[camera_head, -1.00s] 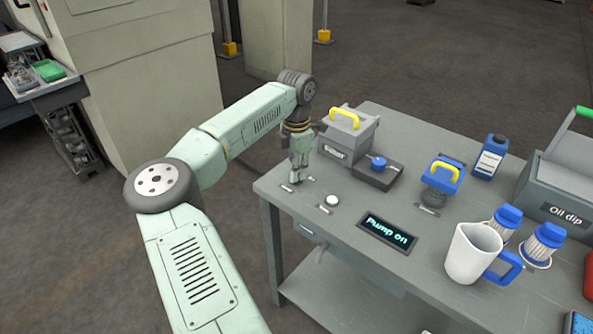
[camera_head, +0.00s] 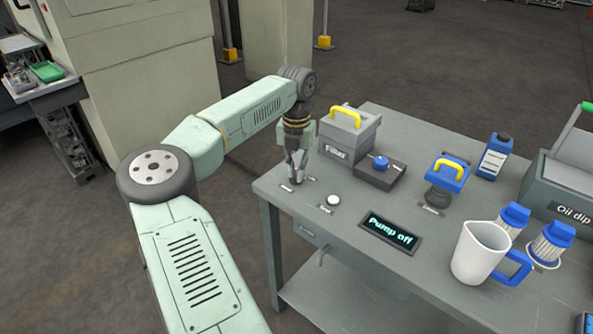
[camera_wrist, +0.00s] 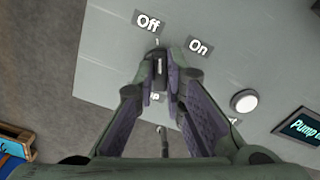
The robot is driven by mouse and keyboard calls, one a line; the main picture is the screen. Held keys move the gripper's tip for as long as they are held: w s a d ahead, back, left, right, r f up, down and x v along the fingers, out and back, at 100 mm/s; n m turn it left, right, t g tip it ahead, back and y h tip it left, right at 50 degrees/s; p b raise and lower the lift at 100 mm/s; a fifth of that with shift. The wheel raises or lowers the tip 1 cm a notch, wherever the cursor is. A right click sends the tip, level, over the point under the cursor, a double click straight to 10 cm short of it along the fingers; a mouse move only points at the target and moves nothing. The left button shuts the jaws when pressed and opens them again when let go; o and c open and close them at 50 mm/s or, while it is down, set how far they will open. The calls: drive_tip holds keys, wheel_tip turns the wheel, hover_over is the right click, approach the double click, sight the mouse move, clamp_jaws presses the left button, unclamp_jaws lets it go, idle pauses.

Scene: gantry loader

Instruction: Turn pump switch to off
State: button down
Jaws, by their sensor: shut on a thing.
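The pump switch (camera_wrist: 159,68) sits near the table's left corner, with "Off" (camera_wrist: 148,22) and "On" (camera_wrist: 199,47) labels beyond it in the wrist view. My gripper (camera_head: 297,177) is over it in the head view. In the wrist view my gripper (camera_wrist: 160,80) is shut around the dark switch lever, which points roughly toward the "Off" side. The fingers hide most of the switch in the head view. The display (camera_head: 390,233) reads "Pump off".
A white round button (camera_head: 333,200) is just right of my gripper. A grey filter box (camera_head: 345,140) with a yellow handle and a blue-knobbed block (camera_head: 378,172) stand behind. A white jug (camera_head: 478,252), a blue bottle (camera_head: 494,157) and the oil dip bin (camera_head: 570,185) are farther right.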

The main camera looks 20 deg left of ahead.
drive_tip(key=shift+n, duration=0.6)
drive_tip(key=c, duration=1.7)
unclamp_jaws()
drive_tip(key=shift+o, duration=0.2)
drive_tip(key=shift+r, duration=0.1)
wheel_tip(320, 180, up, 12)
